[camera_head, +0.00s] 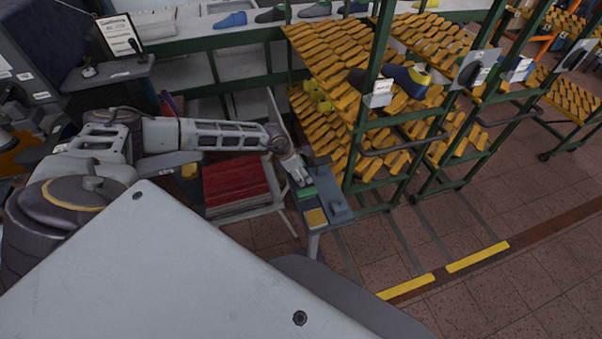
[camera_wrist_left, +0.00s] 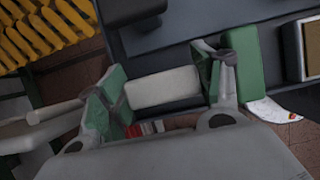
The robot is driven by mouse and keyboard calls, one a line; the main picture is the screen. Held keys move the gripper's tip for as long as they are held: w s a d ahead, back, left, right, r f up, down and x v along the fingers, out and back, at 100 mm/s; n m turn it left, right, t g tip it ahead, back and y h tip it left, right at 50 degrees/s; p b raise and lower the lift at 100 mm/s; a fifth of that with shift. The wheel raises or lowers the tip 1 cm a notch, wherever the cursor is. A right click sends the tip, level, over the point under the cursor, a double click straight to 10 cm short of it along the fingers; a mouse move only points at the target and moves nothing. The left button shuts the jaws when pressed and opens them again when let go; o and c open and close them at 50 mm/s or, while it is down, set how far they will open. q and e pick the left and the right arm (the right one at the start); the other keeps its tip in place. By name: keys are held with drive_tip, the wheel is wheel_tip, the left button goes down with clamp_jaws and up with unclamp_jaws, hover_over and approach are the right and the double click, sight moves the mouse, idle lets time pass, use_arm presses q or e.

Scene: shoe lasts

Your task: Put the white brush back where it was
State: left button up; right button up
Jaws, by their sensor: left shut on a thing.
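The white brush (camera_wrist_left: 163,88) shows in the left wrist view as a pale block between the two fingers. My left gripper (camera_wrist_left: 160,92) is shut on it; its fingers have green inner faces. In the head view my left gripper (camera_head: 297,174) is over the back part of a small blue-grey stand (camera_head: 338,207). I cannot make out the brush there, or whether it touches the stand. A green block (camera_head: 306,193) and a yellow-tan block (camera_head: 315,218) lie on the stand. The green block also shows beside the right finger in the wrist view (camera_wrist_left: 239,68). My right gripper is not in view.
A red stack (camera_head: 236,181) sits on a pale support left of the stand. A green-framed rack (camera_head: 373,115) with yellow slatted shelves and shoe lasts stands close on the right. A white-topped bench (camera_head: 205,42) runs along the back.

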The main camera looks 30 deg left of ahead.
use_arm(q)
drive_tip(key=shift+f, duration=0.4)
drive_tip(key=shift+f, duration=0.1)
drive_tip(key=o, duration=1.1)
drive_tip(key=shift+b+v, duration=0.65)
drive_tip(key=shift+v, duration=5.5)
drive_tip(key=shift+w, duration=0.1)
